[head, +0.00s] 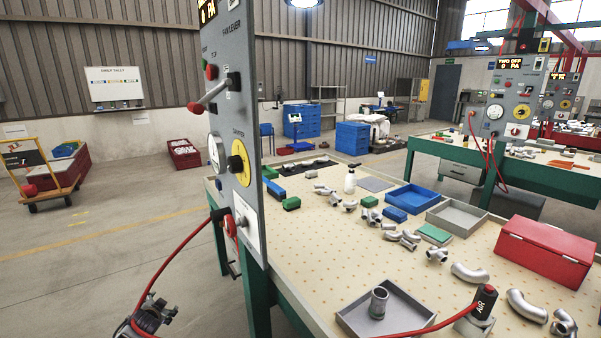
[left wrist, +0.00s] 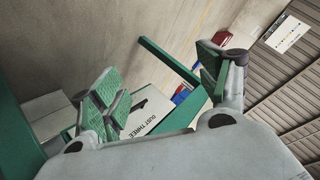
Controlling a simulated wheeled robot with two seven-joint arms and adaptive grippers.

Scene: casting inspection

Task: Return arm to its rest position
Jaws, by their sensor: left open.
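My left gripper (head: 155,313) shows at the bottom left of the head view, low beside the workbench and over the floor. In the left wrist view its two green-padded fingers (left wrist: 165,85) are spread wide apart with nothing between them. My right gripper is not in view. The workbench (head: 480,268) has a perforated cream top and green legs, and it stands to the right of my left gripper, apart from it. A grey control panel (head: 247,120) with a lever and a yellow dial stands upright at the bench's left edge.
A red hose (head: 185,255) hangs from the panel close to my left gripper. A grey tray (head: 350,320) holds a metal cylinder (head: 378,303). Several pipe castings, a blue tray (head: 412,206) and a red box (head: 545,250) are on the bench.

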